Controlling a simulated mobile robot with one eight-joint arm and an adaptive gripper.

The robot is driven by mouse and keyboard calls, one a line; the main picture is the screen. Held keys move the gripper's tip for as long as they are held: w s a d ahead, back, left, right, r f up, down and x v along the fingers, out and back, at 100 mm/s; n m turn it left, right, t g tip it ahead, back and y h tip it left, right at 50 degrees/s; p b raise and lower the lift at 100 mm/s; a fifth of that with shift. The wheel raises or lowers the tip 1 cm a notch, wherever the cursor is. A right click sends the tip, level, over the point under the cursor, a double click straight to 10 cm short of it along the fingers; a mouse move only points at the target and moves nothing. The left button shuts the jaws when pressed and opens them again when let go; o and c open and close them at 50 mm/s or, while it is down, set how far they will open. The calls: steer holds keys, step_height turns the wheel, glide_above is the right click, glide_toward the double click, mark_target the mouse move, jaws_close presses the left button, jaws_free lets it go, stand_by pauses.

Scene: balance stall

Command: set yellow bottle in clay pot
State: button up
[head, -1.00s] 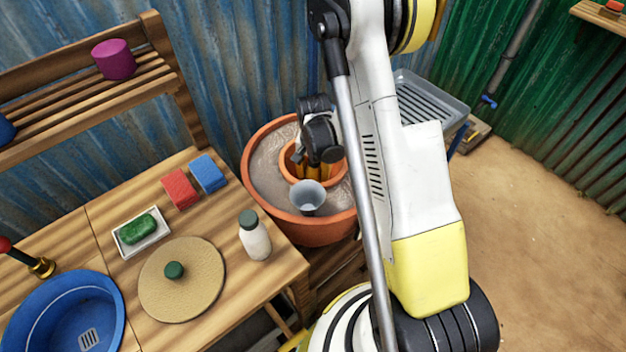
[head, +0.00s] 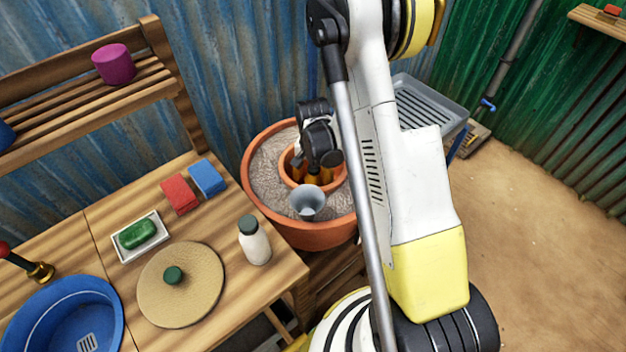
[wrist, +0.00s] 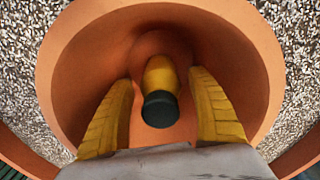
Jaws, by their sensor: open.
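The clay pot is a small terracotta pot (head: 342,179) set in the large planter, and its round wall (wrist: 75,60) fills the wrist view. The yellow bottle (wrist: 160,74) with a dark cap is inside the pot, seen from above near its middle. My gripper (wrist: 161,82) is open, with one yellow finger on each side of the bottle and visible gaps between. In the head view my gripper (head: 313,174) reaches down into the pot and hides the bottle. The bottle's base is hard to make out.
The large terracotta planter (head: 318,235) holds pale gravel around the pot. A grey-blue cup (head: 307,203) stands in front of the pot. A white bottle (head: 255,244) stands near the edge of the wooden bench (head: 235,310) at left. A grey tray (head: 430,100) lies behind my arm.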

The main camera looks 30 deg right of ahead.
step_height(320, 180, up, 11)
steer(key=p, duration=0.4)
steer(key=s+a+r+n+t, duration=0.2)
steer(key=a+r, duration=0.1)
steer(key=r, duration=0.8)
steer(key=s+a+r+n+t, duration=0.2)
steer(key=s+a+r+n, duration=0.1)
steer(key=s+r, duration=0.3)
steer(key=s+a+r+n+t, duration=0.3)
steer(key=s+a+r+n, duration=0.1)
steer(key=s+r, duration=0.2)
steer(key=shift+s+r, duration=0.35)
steer(key=shift+s, duration=0.3)
